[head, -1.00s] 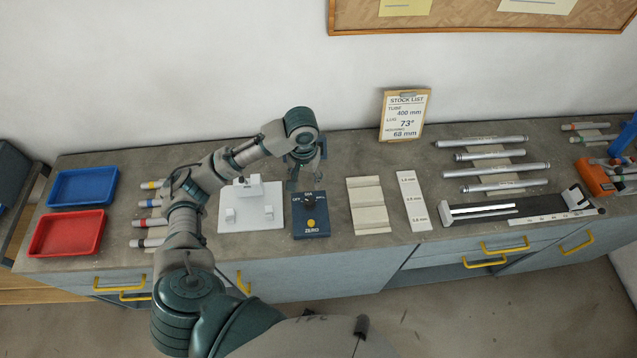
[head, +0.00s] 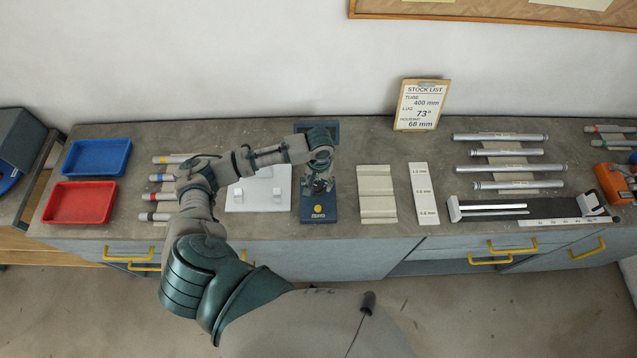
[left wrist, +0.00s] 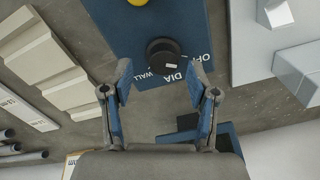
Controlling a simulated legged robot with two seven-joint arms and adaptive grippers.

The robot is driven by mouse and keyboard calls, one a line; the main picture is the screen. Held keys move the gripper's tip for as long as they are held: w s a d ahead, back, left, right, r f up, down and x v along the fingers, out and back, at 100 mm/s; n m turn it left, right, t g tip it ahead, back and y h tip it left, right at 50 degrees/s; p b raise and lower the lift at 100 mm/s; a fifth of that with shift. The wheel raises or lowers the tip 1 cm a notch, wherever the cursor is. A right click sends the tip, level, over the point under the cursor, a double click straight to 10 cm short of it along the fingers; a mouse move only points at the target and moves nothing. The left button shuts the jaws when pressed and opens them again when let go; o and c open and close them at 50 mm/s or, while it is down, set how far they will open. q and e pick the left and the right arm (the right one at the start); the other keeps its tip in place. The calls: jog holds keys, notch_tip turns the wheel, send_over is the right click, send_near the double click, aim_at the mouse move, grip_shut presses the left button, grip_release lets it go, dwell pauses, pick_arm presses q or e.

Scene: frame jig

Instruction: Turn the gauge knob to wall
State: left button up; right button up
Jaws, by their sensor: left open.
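The gauge box (head: 308,217) is blue and stands on the bench with a yellow button (head: 318,209) near its front edge. My left gripper (head: 318,187) is over the box in the head view and hides the knob there. My right gripper is not in view.
A white fixture (head: 262,203) stands just left of the box. A ridged beige block (head: 376,207) and a white label strip (head: 424,195) lie to its right. A blue panel (head: 325,131) stands behind it. Red (head: 80,218) and blue trays (head: 97,173) are at the far left.

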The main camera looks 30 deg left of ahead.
pick_arm(q)
jog(key=shift+s+f, duration=0.15)
jog(key=shift+f, duration=0.55)
jog(key=shift+a+f, duration=0.2)
jog(key=shift+f, duration=0.1)
jog(key=shift+a, duration=0.2)
jog(key=c, duration=0.5)
jog(key=shift+d, duration=0.1)
grip_shut()
jog(key=shift+d, duration=0.2)
